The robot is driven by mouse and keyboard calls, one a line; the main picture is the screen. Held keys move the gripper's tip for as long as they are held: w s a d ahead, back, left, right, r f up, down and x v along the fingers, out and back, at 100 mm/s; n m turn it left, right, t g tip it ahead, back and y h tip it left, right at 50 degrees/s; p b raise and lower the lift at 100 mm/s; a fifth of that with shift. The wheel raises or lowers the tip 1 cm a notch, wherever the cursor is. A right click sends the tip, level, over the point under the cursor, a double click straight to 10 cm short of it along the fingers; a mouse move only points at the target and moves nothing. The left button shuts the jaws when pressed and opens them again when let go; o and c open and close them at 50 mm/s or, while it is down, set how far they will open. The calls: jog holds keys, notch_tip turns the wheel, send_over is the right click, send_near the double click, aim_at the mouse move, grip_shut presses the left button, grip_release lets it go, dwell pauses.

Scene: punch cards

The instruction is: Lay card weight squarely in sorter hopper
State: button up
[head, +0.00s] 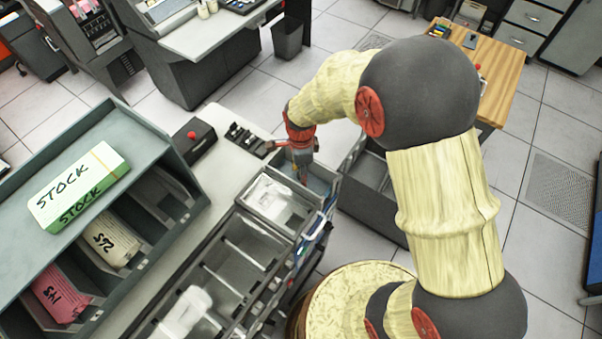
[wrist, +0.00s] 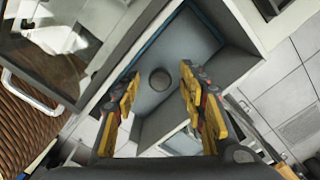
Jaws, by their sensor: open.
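The card weight (wrist: 190,45) looks like a flat grey plate with a dark round knob (wrist: 159,79) in the wrist view. It lies inside a pale-walled hopper with a blue edge (wrist: 151,47). In the head view the hopper (head: 322,172) is at the end of the sorter, and my gripper mostly hides the weight. My gripper (wrist: 158,85) is open, with its yellow fingers on either side of the knob and apart from it. It points down over the hopper in the head view (head: 303,182). I cannot tell how squarely the weight sits.
The sorter's clear-covered pockets (head: 235,250) run toward the lower left. A grey rack (head: 130,120) with a STOCK card block (head: 79,187) stands left. A black box with a red knob (head: 194,141) and a black holder (head: 248,138) stand near the hopper.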

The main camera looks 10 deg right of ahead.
notch_tip(320, 180, up, 11)
dwell(0.3)
dwell(0.5)
jog(key=s+d+r+n+t+b, duration=0.2)
jog(key=s+d+n+b, duration=0.3)
jog(key=s+n, duration=0.4)
jog(key=s+d+r+n+t+b, duration=0.3)
jog(key=s+d+r+n+b, duration=0.1)
jog(key=s+n+b, duration=0.3)
jog(key=shift+s+d+r+n+t, duration=0.35)
jog(key=shift+s+r+n, duration=0.4)
jog(key=shift+s+n, duration=0.4)
jog(key=shift+s, duration=0.25)
